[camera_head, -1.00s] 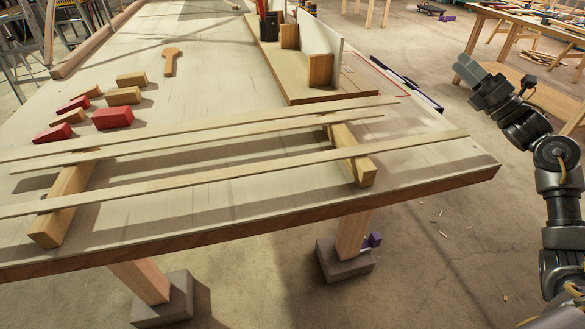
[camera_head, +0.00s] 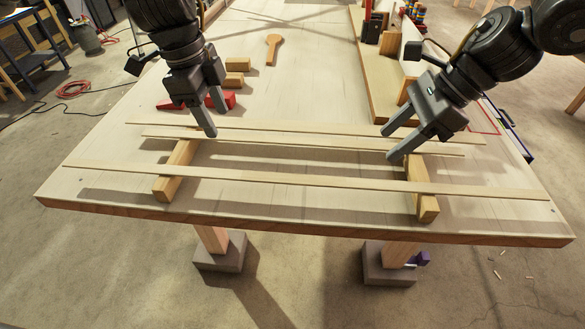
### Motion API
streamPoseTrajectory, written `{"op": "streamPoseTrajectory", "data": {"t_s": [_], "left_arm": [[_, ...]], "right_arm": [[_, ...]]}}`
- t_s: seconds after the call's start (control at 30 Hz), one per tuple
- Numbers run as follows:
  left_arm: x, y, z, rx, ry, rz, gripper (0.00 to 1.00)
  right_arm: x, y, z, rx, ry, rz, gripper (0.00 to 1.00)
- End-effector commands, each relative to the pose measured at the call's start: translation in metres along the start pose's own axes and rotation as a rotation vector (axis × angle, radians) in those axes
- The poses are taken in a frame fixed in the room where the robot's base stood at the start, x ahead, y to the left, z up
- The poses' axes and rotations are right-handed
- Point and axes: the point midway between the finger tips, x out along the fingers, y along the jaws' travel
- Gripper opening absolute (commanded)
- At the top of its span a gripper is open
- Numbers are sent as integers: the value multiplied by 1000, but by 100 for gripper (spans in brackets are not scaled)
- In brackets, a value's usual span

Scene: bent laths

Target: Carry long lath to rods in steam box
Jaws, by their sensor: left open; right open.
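Three thin pale laths lie side by side across two wooden bearers, the left one (camera_head: 172,182) and the right one (camera_head: 421,190). The front lath (camera_head: 300,181) looks longest and overhangs both bearers. The middle lath (camera_head: 300,145) is shorter. The back lath (camera_head: 300,131) lies close behind it. My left gripper (camera_head: 215,121) is open and empty over the left part of the back and middle laths. My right gripper (camera_head: 388,144) is open and empty over their right part. How far the fingertips are above the laths is unclear. I see no steam box or rods.
Wooden blocks (camera_head: 238,64), a red block (camera_head: 229,100) and a wooden paddle (camera_head: 272,50) lie behind the laths. A board (camera_head: 372,75) with upright blocks stands at back right. The table top (camera_head: 310,85) between them is clear.

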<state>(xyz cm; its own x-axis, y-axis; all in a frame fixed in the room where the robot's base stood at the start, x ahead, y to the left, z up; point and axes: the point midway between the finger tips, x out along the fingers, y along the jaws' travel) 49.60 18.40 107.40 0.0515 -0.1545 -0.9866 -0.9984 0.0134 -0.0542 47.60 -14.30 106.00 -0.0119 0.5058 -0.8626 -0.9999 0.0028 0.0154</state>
Motion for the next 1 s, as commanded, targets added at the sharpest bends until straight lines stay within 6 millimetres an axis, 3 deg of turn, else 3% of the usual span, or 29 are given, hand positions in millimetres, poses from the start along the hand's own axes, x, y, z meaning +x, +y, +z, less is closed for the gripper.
{"op": "streamPoseTrajectory", "data": {"t_s": [0.2,0.57,0.77,1.0], "left_arm": [[6,24,6,-17,-154,52,51],[9,25,7,-18,-158,53,51],[28,26,10,-18,-157,55,51],[70,28,17,-18,-158,55,51]], "right_arm": [[-10,4,-20,-11,135,-14,51],[-8,4,-21,-10,139,-13,51],[12,4,-24,-10,139,-10,51],[54,4,-30,-10,139,-9,51]]}}
